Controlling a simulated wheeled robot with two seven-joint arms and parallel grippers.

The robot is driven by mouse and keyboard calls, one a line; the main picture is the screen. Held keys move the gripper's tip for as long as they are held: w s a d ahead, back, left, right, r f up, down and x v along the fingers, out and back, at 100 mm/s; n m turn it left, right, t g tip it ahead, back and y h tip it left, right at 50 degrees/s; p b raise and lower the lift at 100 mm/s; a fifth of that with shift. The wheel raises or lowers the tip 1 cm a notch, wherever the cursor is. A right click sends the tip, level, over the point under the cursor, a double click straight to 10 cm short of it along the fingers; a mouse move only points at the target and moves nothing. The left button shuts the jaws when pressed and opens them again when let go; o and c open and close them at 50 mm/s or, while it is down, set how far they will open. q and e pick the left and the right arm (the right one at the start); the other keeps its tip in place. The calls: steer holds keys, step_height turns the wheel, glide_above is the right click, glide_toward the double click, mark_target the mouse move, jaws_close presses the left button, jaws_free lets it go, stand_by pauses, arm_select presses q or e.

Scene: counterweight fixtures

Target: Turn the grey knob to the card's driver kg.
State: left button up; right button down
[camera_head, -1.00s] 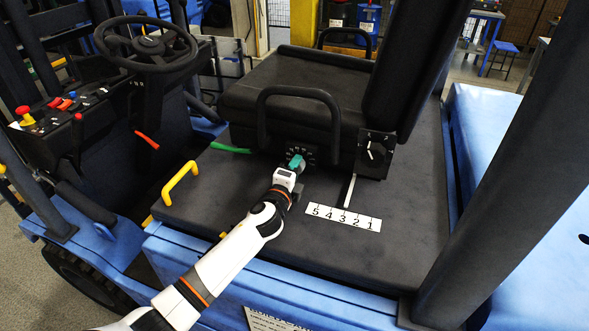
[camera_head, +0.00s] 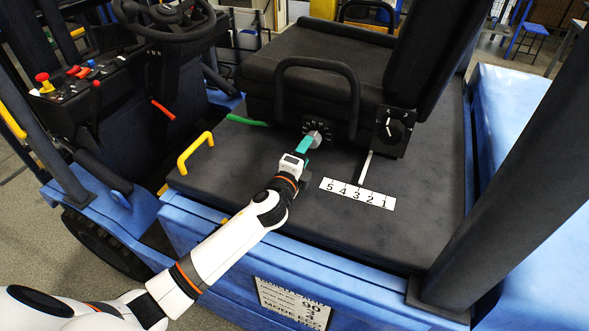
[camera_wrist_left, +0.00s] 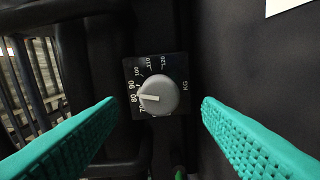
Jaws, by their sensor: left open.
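The grey knob (camera_head: 315,136) sits on a black dial plate under the seat front; it also shows in the left wrist view (camera_wrist_left: 160,95). Its white pointer points left, at about 80 on a KG scale marked 70 to 120. My left gripper (camera_head: 303,144) is open, its teal fingers (camera_wrist_left: 160,125) on either side of the knob's line and apart from it. My right gripper is not in view.
A black dial (camera_head: 394,127) and a white lever (camera_head: 366,167) over a 5-to-1 scale strip (camera_head: 357,194) are right of the knob. A black grab bar (camera_head: 318,90) arches above it. A yellow handle (camera_head: 195,152) stands left. The dark deck between is mostly clear.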

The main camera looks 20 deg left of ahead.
arm_select(q)
steer(key=s, duration=0.3)
steer(key=s+b, duration=0.1)
steer(key=s, duration=0.3)
steer(key=shift+a+r, duration=0.15)
steer(key=shift+s, duration=0.1)
